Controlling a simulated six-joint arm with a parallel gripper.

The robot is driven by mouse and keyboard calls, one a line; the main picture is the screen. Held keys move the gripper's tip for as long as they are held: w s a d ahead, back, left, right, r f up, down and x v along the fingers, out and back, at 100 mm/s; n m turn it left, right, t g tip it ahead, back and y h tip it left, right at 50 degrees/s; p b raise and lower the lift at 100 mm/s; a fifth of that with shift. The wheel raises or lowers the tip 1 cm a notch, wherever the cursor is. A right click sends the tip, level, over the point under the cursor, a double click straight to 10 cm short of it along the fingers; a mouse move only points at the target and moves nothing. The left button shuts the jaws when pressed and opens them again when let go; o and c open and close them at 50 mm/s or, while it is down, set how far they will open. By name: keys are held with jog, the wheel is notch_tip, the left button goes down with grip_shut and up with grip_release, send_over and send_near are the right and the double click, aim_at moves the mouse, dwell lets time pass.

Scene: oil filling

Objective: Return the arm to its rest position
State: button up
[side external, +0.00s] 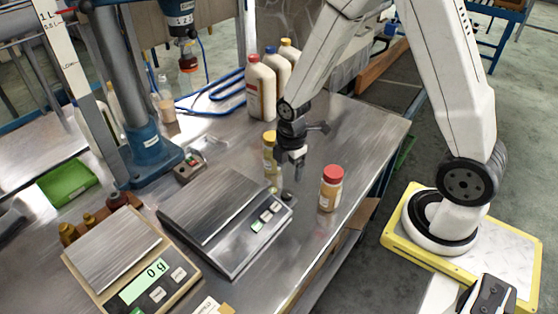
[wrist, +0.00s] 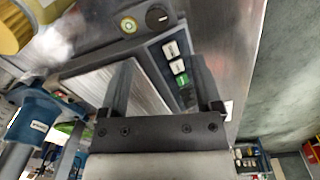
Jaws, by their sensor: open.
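My gripper (side external: 296,168) hangs over the steel table near its right side. In the wrist view my gripper (wrist: 164,62) has its two fingers spread apart with nothing between them. It is apart from the red-capped jar (side external: 330,190), which stands upright to its right. A dark flat-platform scale (side external: 212,207) lies to the lower left of the gripper. The scale also shows beneath the fingers in the wrist view (wrist: 152,92).
Several large white bottles (side external: 261,88) stand behind the gripper. A blue drill-like stand (side external: 135,125) rises at the left. A beige scale (side external: 112,246) reading 0 g sits at the front left.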

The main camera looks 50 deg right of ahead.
jog(key=s+a+r+m+t, duration=0.2)
jog(key=s+r+m, duration=0.4)
jog(key=m, duration=0.9)
jog(key=v, duration=0.2)
jog(key=shift+r, duration=0.3)
